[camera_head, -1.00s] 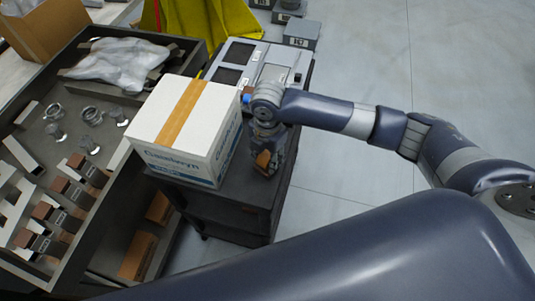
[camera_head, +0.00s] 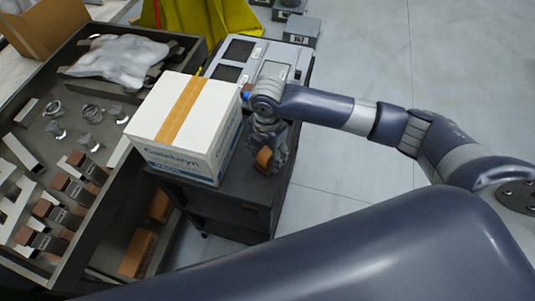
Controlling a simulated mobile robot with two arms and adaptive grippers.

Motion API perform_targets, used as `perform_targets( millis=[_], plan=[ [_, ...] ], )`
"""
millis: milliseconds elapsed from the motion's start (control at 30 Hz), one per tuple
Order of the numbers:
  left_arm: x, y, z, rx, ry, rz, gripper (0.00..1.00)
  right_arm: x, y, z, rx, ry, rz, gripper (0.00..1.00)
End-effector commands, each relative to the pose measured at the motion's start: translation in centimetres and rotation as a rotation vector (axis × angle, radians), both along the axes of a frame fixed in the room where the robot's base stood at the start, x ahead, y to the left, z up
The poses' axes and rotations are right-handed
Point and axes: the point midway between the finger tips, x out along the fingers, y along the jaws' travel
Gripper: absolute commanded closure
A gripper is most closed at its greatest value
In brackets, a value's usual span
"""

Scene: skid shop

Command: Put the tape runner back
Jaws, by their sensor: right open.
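My right gripper (camera_head: 268,160) points down over the dark cart (camera_head: 240,190), close to the right side of the white carton. It is open. A small orange-brown thing (camera_head: 263,158), probably the tape runner, shows at its fingers, partly hidden by them. I cannot tell whether it touches the fingers or rests fully on the cart top. The white carton (camera_head: 165,155), closed with a strip of brown tape, stands on the cart just left of the gripper. My left gripper is not in view.
A grey device with dark panels (camera_head: 236,58) sits at the cart's far end. At left, a large dark tray (camera_head: 80,235) holds glass pieces, brown-and-grey parts and a clear plastic bag (camera_head: 112,60). Open floor (camera_head: 365,60) lies to the right.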

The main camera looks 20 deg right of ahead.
Motion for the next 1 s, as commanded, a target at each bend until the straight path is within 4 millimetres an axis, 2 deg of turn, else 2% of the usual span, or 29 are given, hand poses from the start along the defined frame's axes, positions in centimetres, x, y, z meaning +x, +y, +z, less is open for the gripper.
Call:
perform_targets(
  millis=[300, 500, 700, 1000],
  plan=[
    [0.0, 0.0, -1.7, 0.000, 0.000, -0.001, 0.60, 0.1, 0.0, 6.5, 0.001, -0.005, 0.002, 0.42],
    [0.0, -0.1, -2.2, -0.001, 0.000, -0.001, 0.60, 0.0, 0.0, 9.8, 0.001, -0.003, 0.000, 0.42],
    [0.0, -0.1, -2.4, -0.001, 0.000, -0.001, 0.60, -0.1, 0.0, 11.1, 0.000, 0.000, 0.000, 0.42],
    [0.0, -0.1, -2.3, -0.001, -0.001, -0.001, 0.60, -0.1, 0.0, 11.2, -0.001, 0.001, 0.000, 0.42]
  ],
)
